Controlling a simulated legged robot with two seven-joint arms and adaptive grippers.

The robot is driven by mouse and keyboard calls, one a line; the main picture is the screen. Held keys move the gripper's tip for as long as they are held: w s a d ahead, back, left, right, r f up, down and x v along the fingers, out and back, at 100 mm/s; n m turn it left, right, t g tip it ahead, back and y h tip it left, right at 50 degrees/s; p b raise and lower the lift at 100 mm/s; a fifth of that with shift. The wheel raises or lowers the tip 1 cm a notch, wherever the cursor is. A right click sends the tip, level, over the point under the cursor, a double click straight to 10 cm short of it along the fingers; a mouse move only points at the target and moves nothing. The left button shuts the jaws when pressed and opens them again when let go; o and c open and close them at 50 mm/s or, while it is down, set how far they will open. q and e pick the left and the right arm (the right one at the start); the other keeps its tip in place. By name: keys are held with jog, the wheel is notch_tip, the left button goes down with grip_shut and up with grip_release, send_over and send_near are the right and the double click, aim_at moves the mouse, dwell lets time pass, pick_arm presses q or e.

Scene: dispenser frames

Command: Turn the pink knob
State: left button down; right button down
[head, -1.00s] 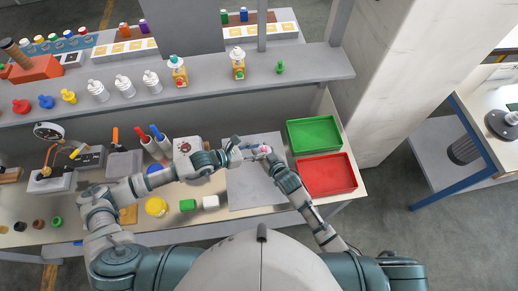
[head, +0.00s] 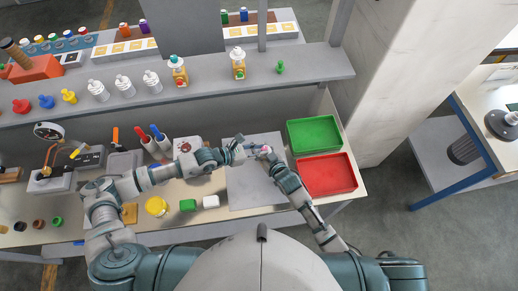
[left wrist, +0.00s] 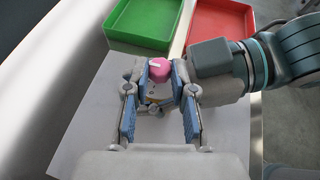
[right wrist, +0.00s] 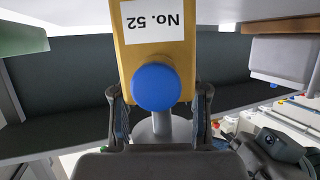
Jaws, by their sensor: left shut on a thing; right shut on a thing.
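A pink knob (left wrist: 159,69) with a white mark shows in the left wrist view, between the fingertips of my left gripper (left wrist: 160,75). In the head view the pink knob (head: 266,150) is small, above the grey mat. My left gripper (head: 253,148) reaches it from the left and is shut on it. My right gripper (right wrist: 162,105) is shut on the dispenser (right wrist: 157,50), a yellow body with a "No. 52" label and a blue round part (right wrist: 156,87). In the head view my right gripper (head: 268,158) comes from below right. The dispenser is mostly hidden by the grippers there.
A green tray (head: 314,119) and a red tray (head: 351,160) stand right of the grey mat (head: 250,195). Bottles and two dispensers stand on the shelf (head: 210,88).

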pick_arm(q)
jog(key=shift+w+a, duration=0.15)
jog(key=c, duration=1.2)
grip_release()
pick_arm(e)
jog(key=shift+a, duration=0.1)
pick_arm(q)
jog(key=v, duration=1.2)
jog(key=shift+w, duration=0.1)
pick_arm(e)
jog(key=c, duration=0.5)
grip_release()
